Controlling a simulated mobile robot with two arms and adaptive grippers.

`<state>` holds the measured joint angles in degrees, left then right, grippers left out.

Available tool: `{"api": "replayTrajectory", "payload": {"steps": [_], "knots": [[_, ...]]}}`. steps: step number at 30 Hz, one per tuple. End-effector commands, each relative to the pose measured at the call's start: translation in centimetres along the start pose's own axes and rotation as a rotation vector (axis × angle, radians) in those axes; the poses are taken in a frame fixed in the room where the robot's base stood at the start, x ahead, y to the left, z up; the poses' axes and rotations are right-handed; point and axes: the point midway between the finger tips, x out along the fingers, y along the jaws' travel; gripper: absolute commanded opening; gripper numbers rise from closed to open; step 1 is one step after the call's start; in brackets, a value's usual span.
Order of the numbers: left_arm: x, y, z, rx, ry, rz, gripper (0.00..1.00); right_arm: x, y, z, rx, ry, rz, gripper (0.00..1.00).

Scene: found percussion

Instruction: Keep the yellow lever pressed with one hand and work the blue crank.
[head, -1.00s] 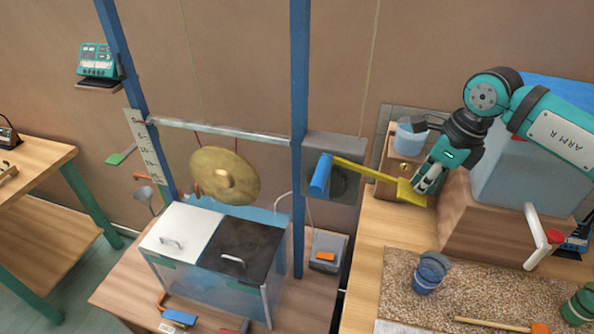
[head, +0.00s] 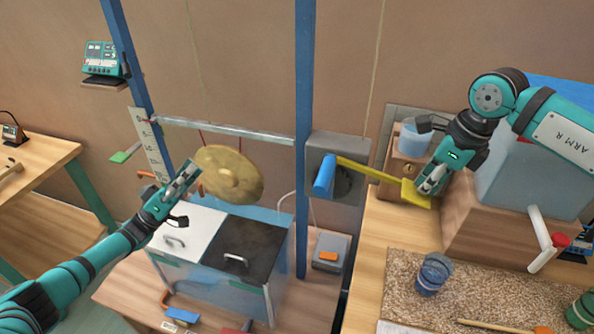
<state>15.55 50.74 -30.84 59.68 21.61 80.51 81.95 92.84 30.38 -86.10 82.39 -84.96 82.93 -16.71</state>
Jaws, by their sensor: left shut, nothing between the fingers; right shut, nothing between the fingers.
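The yellow lever (head: 367,172) slopes down to the right from a grey box on the blue post and ends in a flat paddle. My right gripper (head: 430,184) is shut and empty, its fingertips at the paddle's right end; I cannot tell whether they touch it. The blue crank (head: 324,175) shows as a blue cylindrical handle on the front of the same grey box, with nothing holding it. My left gripper (head: 189,176) is shut and empty, overlapping the left edge of the gong in the picture, well left of the crank.
The gong (head: 232,176) hangs from a metal bar between two blue posts (head: 303,225). Below it stands a clear bin with white and black lids (head: 250,247). A wooden block (head: 490,220) with a translucent tank stands right. A blue cup (head: 432,275) sits on the speckled mat.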

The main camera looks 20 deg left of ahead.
Motion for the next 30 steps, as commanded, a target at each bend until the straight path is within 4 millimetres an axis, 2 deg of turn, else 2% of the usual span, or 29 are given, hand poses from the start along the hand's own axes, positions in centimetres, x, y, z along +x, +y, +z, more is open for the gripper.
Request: {"api": "replayTrajectory", "payload": {"steps": [1, 3, 6, 9, 14, 20, 30], "knots": [[2.4, 1.7, 1.4, 0.015, -0.028, 0.111, 0.00, 0.1, 0.0, -0.1, 0.001, 0.002, 0.000, 0.00], [4.9, 4.0, 3.3, 0.041, -0.084, 0.247, 0.00, 0.1, 0.0, -0.1, 0.001, 0.002, 0.000, 0.00], [7.2, 6.6, 5.5, 0.081, -0.156, 0.400, 0.00, 0.1, 0.0, -0.1, 0.001, 0.002, 0.000, 0.00], [8.5, 8.2, 7.1, 0.114, -0.215, 0.501, 0.00, 0.1, 0.0, -0.1, 0.001, 0.002, 0.000, 0.00], [9.4, 9.4, 8.4, 0.142, -0.265, 0.577, 0.00, 0.1, 0.0, -0.1, 0.001, 0.002, 0.000, 0.00], [11.1, 10.7, 9.2, 0.147, -0.274, 0.588, 0.00, 0.1, 0.0, -0.1, 0.001, 0.002, 0.000, 0.00], [16.9, 14.5, 11.3, 0.146, -0.271, 0.587, 0.00, 0.1, 0.0, 0.0, 0.000, 0.001, 0.000, 0.00]]}}
